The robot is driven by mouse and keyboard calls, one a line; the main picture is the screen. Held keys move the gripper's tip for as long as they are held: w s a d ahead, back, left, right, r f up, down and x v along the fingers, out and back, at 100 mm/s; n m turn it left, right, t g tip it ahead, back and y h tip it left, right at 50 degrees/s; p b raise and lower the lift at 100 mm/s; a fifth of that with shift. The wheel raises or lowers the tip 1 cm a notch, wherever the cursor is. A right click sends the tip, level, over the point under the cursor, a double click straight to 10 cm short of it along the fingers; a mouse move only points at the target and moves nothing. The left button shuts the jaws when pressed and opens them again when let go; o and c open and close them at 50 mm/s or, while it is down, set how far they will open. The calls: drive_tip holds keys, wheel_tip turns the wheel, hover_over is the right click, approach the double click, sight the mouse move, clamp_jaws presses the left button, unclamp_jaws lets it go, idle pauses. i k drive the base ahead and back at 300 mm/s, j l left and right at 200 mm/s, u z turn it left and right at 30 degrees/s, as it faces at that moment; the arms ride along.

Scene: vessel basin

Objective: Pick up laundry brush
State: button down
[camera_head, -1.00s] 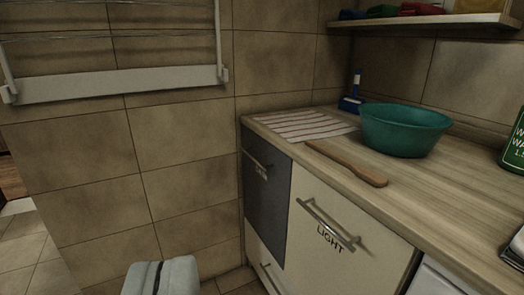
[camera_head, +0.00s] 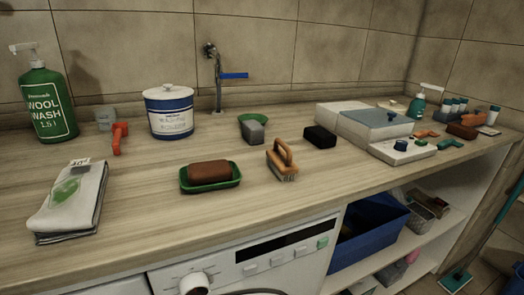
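A brush with an orange-brown wooden loop handle and pale bristles, which looks like the laundry brush (camera_head: 282,160), stands bristles down on the wooden counter (camera_head: 150,225). It is near the counter's front edge, a little right of the picture's middle. It sits between a green soap dish (camera_head: 233,182) on its left and a black block (camera_head: 320,137) on its right, apart from both. My gripper is not in view.
A green wool wash bottle (camera_head: 47,105), a folded cloth (camera_head: 72,200) and a white-blue tub (camera_head: 169,112) stand left. A tap (camera_head: 216,85) rises behind. White and grey boxes (camera_head: 375,124) lie right. A washing machine (camera_head: 245,268) and blue bin (camera_head: 368,240) are below.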

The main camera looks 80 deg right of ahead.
sight(282, 162)
drive_tip(key=z, duration=0.45)
drive_tip(key=k+l+z, duration=0.1)
drive_tip(key=z, duration=0.85)
drive_tip(key=l+z, duration=0.1)
drive_tip(key=z, duration=0.35)
drive_tip(key=k+j+z, duration=0.1)
drive_tip(key=j+z, duration=0.4)
drive_tip(key=j, duration=0.2)
drive_tip(key=k+l+u, duration=0.25)
drive_tip(key=l, duration=0.2)
drive_tip(key=k+l+u, duration=0.25)
drive_tip(key=k+l, duration=0.05)
drive_tip(key=l, duration=0.1)
